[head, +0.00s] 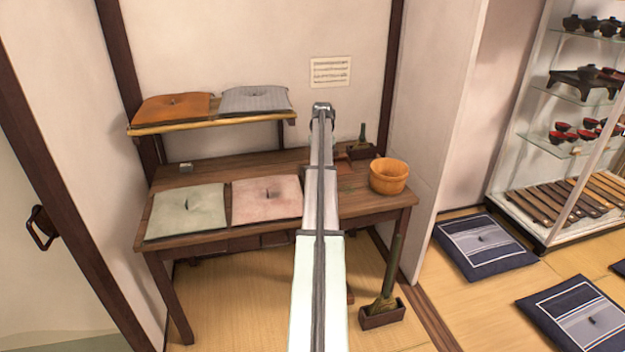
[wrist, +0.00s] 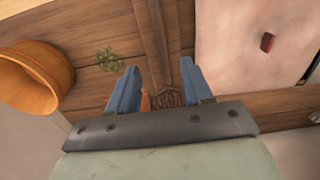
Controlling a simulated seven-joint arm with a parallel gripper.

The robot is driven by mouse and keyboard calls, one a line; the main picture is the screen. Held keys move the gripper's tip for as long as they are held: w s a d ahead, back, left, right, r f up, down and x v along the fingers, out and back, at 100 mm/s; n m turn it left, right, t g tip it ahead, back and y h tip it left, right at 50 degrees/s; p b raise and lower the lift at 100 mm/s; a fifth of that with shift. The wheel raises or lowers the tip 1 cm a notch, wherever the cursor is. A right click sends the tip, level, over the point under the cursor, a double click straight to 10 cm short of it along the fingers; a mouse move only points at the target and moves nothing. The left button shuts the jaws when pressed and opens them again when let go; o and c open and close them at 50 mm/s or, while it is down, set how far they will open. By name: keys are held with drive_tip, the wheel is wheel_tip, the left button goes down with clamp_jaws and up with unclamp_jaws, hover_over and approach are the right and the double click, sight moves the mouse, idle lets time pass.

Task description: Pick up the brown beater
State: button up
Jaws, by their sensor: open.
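The brown beater (wrist: 169,97) shows in the wrist view as a woven brown patch between my fingers, low in the picture. A dark brown strip runs from it to the top edge and looks like its handle. It lies on the wooden table (wrist: 95,20). My gripper (wrist: 158,66) is open above it, one finger on each side, with nothing held. The gripper's body hides the beater's lower part. In the head view my arm covers the beater and the fingers, and contact cannot be told.
A wooden bucket (head: 388,178) stands right of my arm, near a green sprig (wrist: 108,60). A pink cushion (head: 266,200) and a green cushion (head: 186,212) lie on the left. Behind them is a shelf (head: 212,123) with two more cushions. A small brush and dustpan (head: 361,150) stand at the back.

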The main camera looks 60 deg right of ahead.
wheel_tip(320, 180, down, 8)
drive_tip(key=shift+f, duration=0.1)
drive_tip(key=shift+w+d+f, duration=0.1)
drive_tip(key=shift+f, duration=1.3)
drive_tip(key=shift+w+d+f, duration=0.1)
drive_tip(key=shift+f, duration=1.3)
clamp_jaws()
